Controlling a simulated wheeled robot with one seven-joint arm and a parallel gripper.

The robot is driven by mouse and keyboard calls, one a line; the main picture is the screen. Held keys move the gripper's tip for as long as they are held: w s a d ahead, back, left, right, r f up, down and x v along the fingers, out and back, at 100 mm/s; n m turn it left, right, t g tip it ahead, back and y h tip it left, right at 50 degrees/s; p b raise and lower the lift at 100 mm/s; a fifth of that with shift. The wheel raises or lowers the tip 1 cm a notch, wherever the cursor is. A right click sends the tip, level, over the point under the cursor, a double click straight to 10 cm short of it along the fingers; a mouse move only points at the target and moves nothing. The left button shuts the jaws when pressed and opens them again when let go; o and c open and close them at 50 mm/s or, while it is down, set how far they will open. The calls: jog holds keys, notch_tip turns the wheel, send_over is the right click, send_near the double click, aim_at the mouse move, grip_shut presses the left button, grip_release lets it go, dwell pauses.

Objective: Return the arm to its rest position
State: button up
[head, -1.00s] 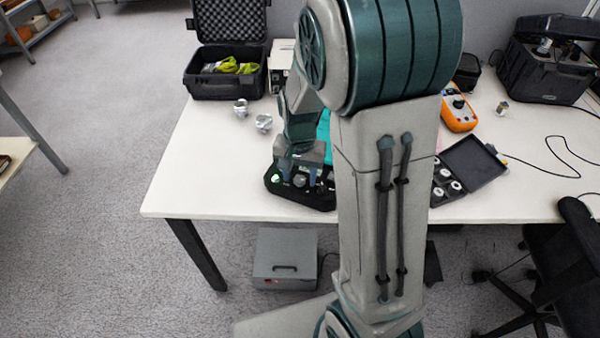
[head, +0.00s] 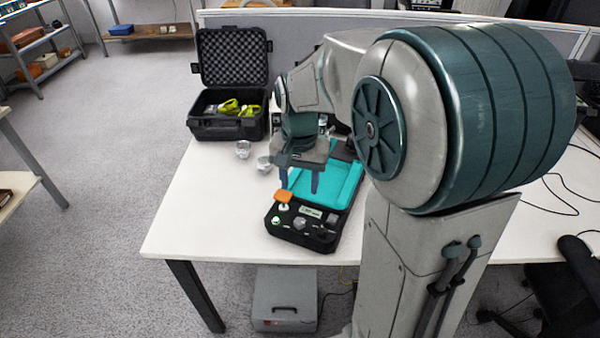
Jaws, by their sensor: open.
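My gripper (head: 300,183) points down above the black device on the white table, its two fingers apart and nothing between them. The fingertips appear above the device, near the edge of its teal pad. The black device (head: 318,236) has a small display, knobs, a green-lit button (head: 276,220) and an orange-topped part (head: 283,196) at its left. The teal pad (head: 335,185) is partly hidden behind my gripper. My arm is bent, its big elbow joint filling the right of the view.
An open black foam-lined case (head: 228,128) with yellow-green items stands at the table's back left. Two small metal parts (head: 243,150) lie in front of it. The table's front left (head: 195,215) is clear. A grey box (head: 285,300) is under the table. My arm hides much of the right side.

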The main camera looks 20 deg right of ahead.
jog(key=shift+r, duration=0.7)
jog(key=s+r+n+t+p, duration=0.1)
jog(key=s+r+n+p, duration=0.1)
jog(key=s, duration=0.5)
jog(key=s+r+n+t+p, duration=0.1)
jog(key=s+r+n+p, duration=0.2)
jog(key=s, duration=0.3)
jog(key=shift+s+r+n+t, duration=0.15)
jog(key=shift+s+n+t, duration=0.25)
dwell(1.2)
